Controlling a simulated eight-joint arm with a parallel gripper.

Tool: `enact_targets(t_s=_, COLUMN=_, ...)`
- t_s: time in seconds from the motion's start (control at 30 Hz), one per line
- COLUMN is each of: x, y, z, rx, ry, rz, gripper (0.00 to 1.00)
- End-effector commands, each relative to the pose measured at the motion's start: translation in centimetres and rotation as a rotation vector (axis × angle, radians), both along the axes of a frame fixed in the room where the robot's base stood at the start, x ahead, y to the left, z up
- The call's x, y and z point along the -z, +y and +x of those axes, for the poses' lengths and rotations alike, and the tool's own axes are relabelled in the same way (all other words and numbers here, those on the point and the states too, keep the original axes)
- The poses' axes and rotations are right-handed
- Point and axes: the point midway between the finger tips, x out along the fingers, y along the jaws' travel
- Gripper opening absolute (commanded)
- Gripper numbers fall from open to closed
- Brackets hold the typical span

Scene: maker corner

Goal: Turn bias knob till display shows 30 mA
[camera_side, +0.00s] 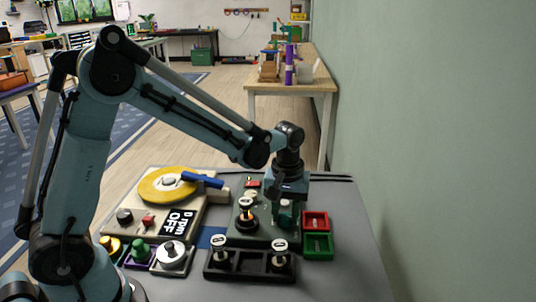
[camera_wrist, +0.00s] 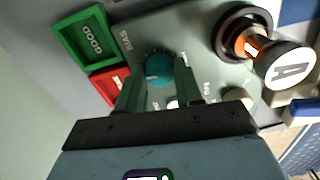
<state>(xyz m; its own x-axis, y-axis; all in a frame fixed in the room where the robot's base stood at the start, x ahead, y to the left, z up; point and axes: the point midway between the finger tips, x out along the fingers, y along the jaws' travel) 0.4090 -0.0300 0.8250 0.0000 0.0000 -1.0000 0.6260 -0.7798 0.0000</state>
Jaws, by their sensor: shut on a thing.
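The teal bias knob (camera_wrist: 158,69), with a white mark on its face, sits on a grey-green panel (camera_wrist: 205,35) beside the printed word BIAS. My gripper (camera_wrist: 160,85) has its two fingers on either side of the knob, closed on it. In the side view my gripper (camera_side: 286,207) points straight down over the right part of the same panel (camera_side: 250,233), and its fingers mostly hide the knob. I cannot make out a display reading in either view.
A black rack (camera_side: 250,264) with two tubes stands in front. Red (camera_side: 315,220) and green (camera_side: 318,246) bins sit close on the right. A turntable with a yellow disc (camera_side: 165,186) is left.

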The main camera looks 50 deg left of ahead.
Motion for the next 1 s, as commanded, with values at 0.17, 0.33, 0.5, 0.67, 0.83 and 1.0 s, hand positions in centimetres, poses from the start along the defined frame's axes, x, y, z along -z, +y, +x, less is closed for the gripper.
enact_targets(t_s=0.17, x=-0.02, y=-0.01, z=0.01, rx=0.016, ry=0.000, rz=0.000, gripper=0.05)
enact_targets(t_s=0.33, x=-0.03, y=-0.01, z=0.01, rx=0.081, ry=0.000, rz=0.000, gripper=0.05)
enact_targets(t_s=0.5, x=-0.03, y=0.00, z=0.01, rx=0.195, ry=0.000, rz=0.000, gripper=0.05)
enact_targets(t_s=0.67, x=-0.04, y=0.00, z=0.01, rx=0.326, ry=0.000, rz=0.000, gripper=0.05)
enact_targets(t_s=0.83, x=-0.04, y=0.00, z=0.02, rx=0.458, ry=0.000, rz=0.000, gripper=0.05)
enact_targets(t_s=1.0, x=-0.04, y=0.00, z=0.02, rx=0.567, ry=0.000, rz=0.000, gripper=0.05)
